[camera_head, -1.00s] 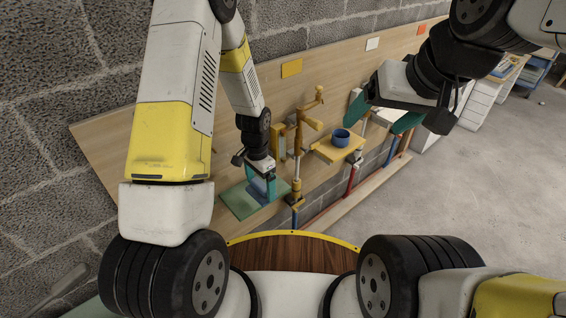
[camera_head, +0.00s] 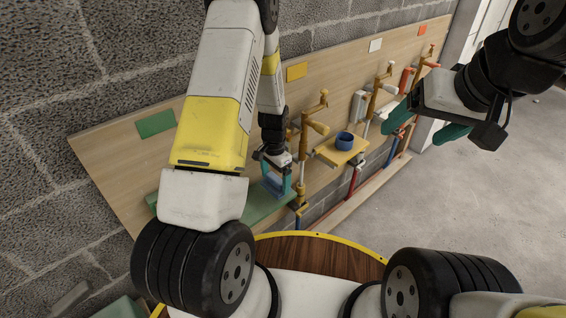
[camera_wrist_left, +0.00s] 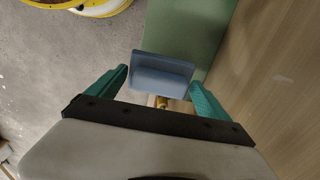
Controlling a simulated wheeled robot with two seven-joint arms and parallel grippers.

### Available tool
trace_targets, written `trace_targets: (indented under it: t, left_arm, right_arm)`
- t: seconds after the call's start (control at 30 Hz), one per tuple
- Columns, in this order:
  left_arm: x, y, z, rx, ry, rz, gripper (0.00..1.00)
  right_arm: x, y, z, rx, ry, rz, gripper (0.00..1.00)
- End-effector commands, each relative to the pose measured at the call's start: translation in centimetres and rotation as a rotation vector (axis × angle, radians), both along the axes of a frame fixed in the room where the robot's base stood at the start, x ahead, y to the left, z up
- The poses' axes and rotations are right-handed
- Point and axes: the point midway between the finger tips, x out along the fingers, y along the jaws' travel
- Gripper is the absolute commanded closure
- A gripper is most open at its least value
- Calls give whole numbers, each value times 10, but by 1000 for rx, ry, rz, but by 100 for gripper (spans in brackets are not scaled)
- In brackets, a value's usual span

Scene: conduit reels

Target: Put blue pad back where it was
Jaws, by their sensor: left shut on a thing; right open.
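The blue pad (camera_wrist_left: 162,76) is a slate-blue block between the teal fingers of my left gripper (camera_wrist_left: 163,88) in the left wrist view. In the head view my left gripper (camera_head: 277,184) is shut on the pad, which is largely hidden by the fingers there. It is at the green shelf (camera_head: 256,210), which also shows behind the pad in the wrist view (camera_wrist_left: 192,25). I cannot tell whether the pad touches the shelf. My right gripper (camera_head: 425,130) is open and empty, in front of the board at the right.
A wooden backboard (camera_head: 110,170) carries a green patch (camera_head: 156,123) and a yellow patch (camera_head: 297,71). Open floor (camera_head: 500,210) lies at the right.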

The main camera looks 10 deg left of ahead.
Motion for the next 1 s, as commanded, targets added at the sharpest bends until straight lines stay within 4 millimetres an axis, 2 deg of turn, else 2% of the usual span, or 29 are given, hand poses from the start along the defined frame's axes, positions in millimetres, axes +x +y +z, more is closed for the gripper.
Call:
trace_targets:
  t: [0.1, 0.2, 0.3, 0.53, 0.87, 0.9, 0.93, 1.0]
  left_arm:
    - [18, 6, -2, 0, 0, 1, 54]
    - [24, 8, -3, 0, 0, 0, 54]
    - [25, 8, -8, 0, 2, -1, 54]
    - [24, 8, -37, 0, 4, 0, 54]
    - [24, 8, -40, 1, 1, 0, 54]
    - [24, 8, -40, 0, 0, 0, 8]
    - [25, 8, -40, 0, 0, 0, 2]
    - [25, 8, -40, 0, 0, 0, 0]
  right_arm:
    - [0, 0, 0, 0, 0, 0, 21]
    - [0, 0, 0, 0, 0, 0, 21]
    - [0, 0, 0, 0, 0, 0, 21]
    - [0, 0, 0, 0, 0, 0, 21]
    - [0, 0, 0, 0, 0, 0, 21]
    - [0, 0, 0, 0, 0, 0, 21]
    - [0, 0, 0, 0, 0, 0, 21]
    - [0, 0, 0, 0, 0, 0, 21]
